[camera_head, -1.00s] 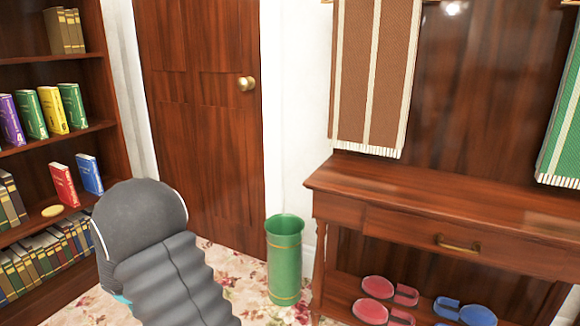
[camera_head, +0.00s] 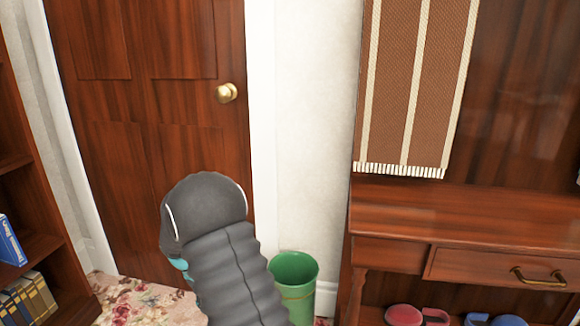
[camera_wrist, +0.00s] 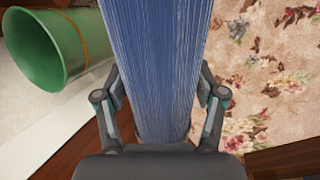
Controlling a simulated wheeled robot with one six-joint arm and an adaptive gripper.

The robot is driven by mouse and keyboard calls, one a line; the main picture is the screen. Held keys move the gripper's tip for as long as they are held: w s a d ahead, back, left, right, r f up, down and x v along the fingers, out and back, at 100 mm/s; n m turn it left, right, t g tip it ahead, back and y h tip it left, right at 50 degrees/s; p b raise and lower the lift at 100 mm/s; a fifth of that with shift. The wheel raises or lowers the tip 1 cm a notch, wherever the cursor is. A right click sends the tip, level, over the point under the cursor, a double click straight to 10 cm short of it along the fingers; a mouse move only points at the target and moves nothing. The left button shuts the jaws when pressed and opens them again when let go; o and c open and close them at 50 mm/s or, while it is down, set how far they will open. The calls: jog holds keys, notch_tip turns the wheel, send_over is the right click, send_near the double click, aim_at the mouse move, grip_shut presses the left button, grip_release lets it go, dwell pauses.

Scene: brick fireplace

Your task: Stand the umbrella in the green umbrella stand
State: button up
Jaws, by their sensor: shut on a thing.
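A blue umbrella (camera_wrist: 156,60) fills the middle of the wrist view, running up out of the frame. My gripper (camera_wrist: 162,95) is shut on it, with one finger on each side. The green umbrella stand (camera_wrist: 52,45) shows at the left of the wrist view, apart from the umbrella, with its open mouth visible. In the head view the stand (camera_head: 296,285) is upright on the floor, partly behind my arm. The umbrella and gripper fingers are hidden in the head view. The umbrella's far end is out of view.
A closed door (camera_head: 150,130) is behind, and a bookcase (camera_head: 30,200) stands left. Floral carpet (camera_wrist: 265,65) lies below.

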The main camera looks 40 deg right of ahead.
jog(key=w+d+r+n+g+h, duration=0.15)
jog(key=d+r+n, duration=0.25)
jog(key=d+r, duration=0.65)
jog(key=w+d+r+n+g+h, duration=0.1)
jog(key=w+d+r+n+h, duration=0.25)
jog(key=d+r, duration=0.7)
jog(key=d+r+n+t+h, duration=0.2)
jog(key=r+n+t+h, duration=0.15)
jog(key=r, duration=0.55)
jog(key=s+d+r+n+t+h, duration=0.1)
jog(key=d+r+n+t+h, duration=0.15)
jog(key=r+n, duration=0.45)
jog(key=d+r+n+t+h, duration=0.2)
jog(key=r+t, duration=0.1)
jog(key=r, duration=0.8)
notch_tip(320, 180, down, 31)
jog(key=h+b, duration=0.1)
jog(key=b, duration=1.3)
jog(key=shift+s+d+n, duration=0.2)
jog(key=shift+d+n, duration=0.1)
jog(key=shift+n, duration=0.1)
